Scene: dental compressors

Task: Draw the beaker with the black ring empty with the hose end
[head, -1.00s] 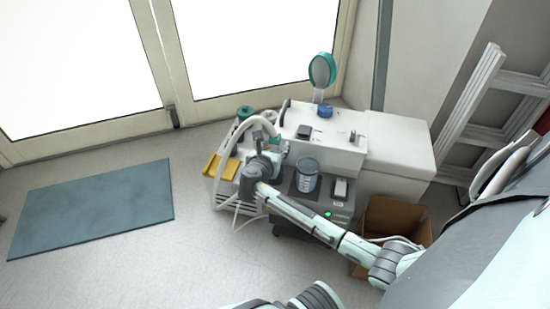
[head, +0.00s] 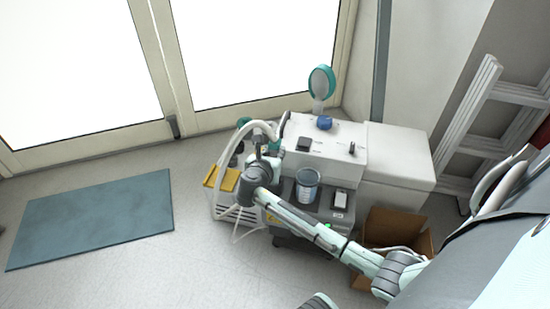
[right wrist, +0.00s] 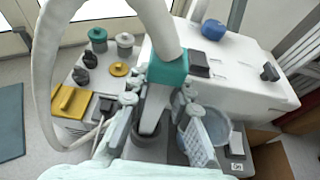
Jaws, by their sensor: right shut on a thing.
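My right gripper (head: 268,150) is over the front left of the white and grey compressor unit. In the right wrist view its fingers (right wrist: 160,104) are shut on the pale hose end (right wrist: 157,100), just below a teal collar (right wrist: 167,71). The hose end points down at a dark round opening (right wrist: 150,132); I cannot tell whether this is a beaker or a holder. A clear beaker with bluish contents (head: 307,188) stands right of the gripper, and shows partly behind the right finger in the wrist view (right wrist: 226,132). A black ring is not clear on it.
A yellow tray (right wrist: 72,101) and dark knobs lie to the left. A white block (head: 400,155) and an open cardboard box (head: 425,235) are to the right. A blue-capped piece (head: 324,122) stands behind. Floor around the blue-grey mat (head: 92,220) is clear.

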